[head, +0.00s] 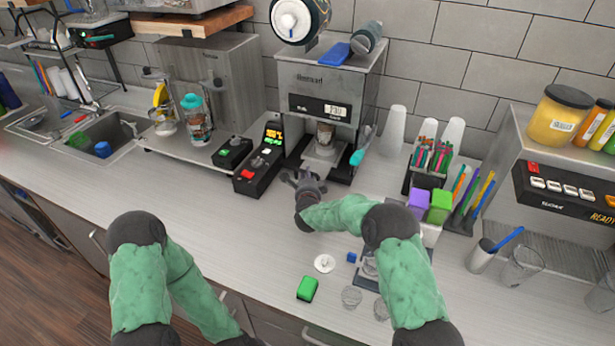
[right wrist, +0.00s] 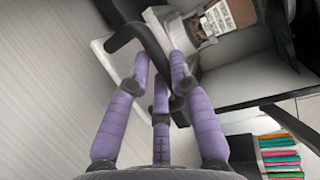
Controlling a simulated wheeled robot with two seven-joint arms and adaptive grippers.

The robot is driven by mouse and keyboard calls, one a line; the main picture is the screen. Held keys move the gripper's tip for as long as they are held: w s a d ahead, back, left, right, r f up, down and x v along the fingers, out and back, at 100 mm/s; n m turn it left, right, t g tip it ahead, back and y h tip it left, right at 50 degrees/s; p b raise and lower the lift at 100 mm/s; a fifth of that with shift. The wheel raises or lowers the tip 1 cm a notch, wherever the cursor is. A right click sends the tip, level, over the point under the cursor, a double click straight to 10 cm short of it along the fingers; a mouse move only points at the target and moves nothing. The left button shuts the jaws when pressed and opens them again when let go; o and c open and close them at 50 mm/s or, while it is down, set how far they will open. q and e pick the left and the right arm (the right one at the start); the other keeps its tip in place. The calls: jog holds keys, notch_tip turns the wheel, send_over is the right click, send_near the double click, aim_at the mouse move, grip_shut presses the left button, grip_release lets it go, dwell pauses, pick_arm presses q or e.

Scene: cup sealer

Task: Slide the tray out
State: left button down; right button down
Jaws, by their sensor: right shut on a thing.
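The cup sealer (head: 325,103) stands against the back wall with its display lit. A cup with a brown label (head: 325,133) sits in its lower opening, above the light metal tray (head: 318,163). In the right wrist view the tray's pale edge (right wrist: 112,62), its black curved handle (right wrist: 153,48) and the labelled cup (right wrist: 229,17) show. My right gripper (head: 303,180) is at the front of the sealer. Its purple fingers (right wrist: 164,75) are shut on the black handle. My left arm is low at the left; its gripper is out of view.
A black control box with lit displays (head: 259,160) stands just left of the right gripper. A straw holder (head: 424,172) and upturned cups (head: 394,128) stand to the right. A white lid (head: 324,263) and a green block (head: 307,289) lie in front. The counter's left front is clear.

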jog(key=shift+s, duration=0.1)
jog(key=s+a+b, duration=0.1)
jog(key=s+a, duration=0.1)
jog(key=s, duration=0.3)
jog(key=s+a+b, duration=0.1)
jog(key=s+a, duration=0.1)
jog(key=s, duration=0.3)
jog(key=s+a+b, duration=0.2)
jog(key=s, duration=0.3)
jog(key=shift+s+a+f, duration=0.1)
jog(key=shift+a, duration=0.05)
jog(key=c, duration=1.4)
grip_release()
